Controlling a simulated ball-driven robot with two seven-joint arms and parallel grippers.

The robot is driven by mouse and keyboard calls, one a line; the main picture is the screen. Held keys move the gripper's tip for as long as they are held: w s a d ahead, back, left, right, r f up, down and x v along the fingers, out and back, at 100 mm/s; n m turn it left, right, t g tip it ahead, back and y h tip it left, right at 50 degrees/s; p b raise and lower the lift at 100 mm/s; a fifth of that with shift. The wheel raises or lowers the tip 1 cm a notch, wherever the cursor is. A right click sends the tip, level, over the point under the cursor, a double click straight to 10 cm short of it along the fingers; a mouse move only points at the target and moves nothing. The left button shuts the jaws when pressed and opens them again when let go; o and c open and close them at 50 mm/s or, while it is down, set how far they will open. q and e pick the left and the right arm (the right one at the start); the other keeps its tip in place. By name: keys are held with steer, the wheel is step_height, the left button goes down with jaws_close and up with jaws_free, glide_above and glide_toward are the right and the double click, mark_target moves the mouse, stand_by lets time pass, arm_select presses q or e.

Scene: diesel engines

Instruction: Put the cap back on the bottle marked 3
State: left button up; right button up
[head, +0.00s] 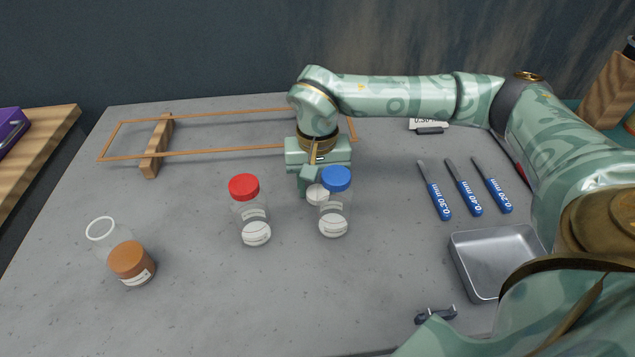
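An uncapped clear bottle (132,262) with brown contents stands at the front left, its open rim facing up. The label numbers are too small to read. A white round cap (317,194) shows just left of the blue-capped bottle, at my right gripper's fingertips. My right gripper (309,186) points down behind that bottle. Its fingers are partly hidden, and I cannot tell whether they grip the cap. My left gripper is not in view.
A wooden frame (155,146) lies at the back left. Several blue-handled feeler tools (465,190) lie at the right. A metal tray (497,262) sits at the front right, with a small dark item (436,315) before it. The table between the brown and red-capped bottles is clear.

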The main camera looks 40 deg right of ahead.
steer(key=shift+r, duration=0.1)
arm_select(q)
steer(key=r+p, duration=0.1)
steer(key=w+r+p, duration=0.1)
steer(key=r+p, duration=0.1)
steer(key=p, duration=0.1)
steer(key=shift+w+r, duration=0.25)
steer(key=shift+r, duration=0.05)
arm_select(e)
step_height(320, 180, up, 10)
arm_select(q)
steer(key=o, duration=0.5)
